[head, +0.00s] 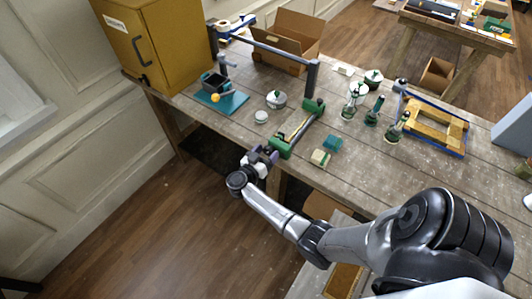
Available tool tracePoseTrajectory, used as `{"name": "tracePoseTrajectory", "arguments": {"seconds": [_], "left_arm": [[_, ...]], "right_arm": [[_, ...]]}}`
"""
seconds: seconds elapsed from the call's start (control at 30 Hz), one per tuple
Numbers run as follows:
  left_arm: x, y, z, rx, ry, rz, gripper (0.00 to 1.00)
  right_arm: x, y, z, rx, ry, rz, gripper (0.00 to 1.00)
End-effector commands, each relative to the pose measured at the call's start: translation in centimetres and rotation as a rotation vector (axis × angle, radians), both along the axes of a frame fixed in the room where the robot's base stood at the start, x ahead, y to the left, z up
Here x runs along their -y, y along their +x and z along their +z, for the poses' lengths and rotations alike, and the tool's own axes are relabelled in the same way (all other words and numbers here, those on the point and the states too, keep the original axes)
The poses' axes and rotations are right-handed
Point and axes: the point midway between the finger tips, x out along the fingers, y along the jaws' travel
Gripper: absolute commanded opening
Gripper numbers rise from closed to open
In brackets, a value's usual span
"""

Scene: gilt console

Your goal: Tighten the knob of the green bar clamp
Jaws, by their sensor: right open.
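The green bar clamp (282,146) lies near the front edge of the workbench, with a green jaw at each end. Its bar runs away from me and slightly to the right, with a wooden strip beside it. My right gripper (269,154) is open at the clamp's near end, by the bench's front edge. Its fingers are close to the near green jaw; I cannot tell whether they touch. The knob cannot be made out, as the gripper covers that end. My left gripper is not in view.
The bench (235,122) also holds a teal board (232,104), a round tin (276,99), a small block (320,158), a teal box (333,143), green-based tools (374,112) and a wooden frame (424,140). A yellow cabinet (170,40) and an open carton (283,44) stand behind.

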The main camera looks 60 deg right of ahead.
Motion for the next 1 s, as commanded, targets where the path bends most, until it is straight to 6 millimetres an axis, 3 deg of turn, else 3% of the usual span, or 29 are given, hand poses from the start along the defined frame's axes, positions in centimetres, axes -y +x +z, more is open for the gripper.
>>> {"name": "tracePoseTrajectory", "arguments": {"seconds": [0.2, 0.7, 0.83, 1.0], "left_arm": [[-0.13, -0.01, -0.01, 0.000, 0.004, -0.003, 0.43], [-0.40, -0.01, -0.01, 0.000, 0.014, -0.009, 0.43], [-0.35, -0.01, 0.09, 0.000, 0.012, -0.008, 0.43], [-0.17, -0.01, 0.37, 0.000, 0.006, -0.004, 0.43]], "right_arm": [[0.00, 0.01, -0.01, 0.000, 0.000, 0.000, 0.68], [-0.03, 0.01, -0.01, 0.000, 0.001, 0.000, 0.20], [-0.11, 0.04, 0.00, 0.026, 0.001, 0.000, 0.19], [-0.17, 0.01, -0.04, 0.180, -0.010, -0.002, 0.19]]}}
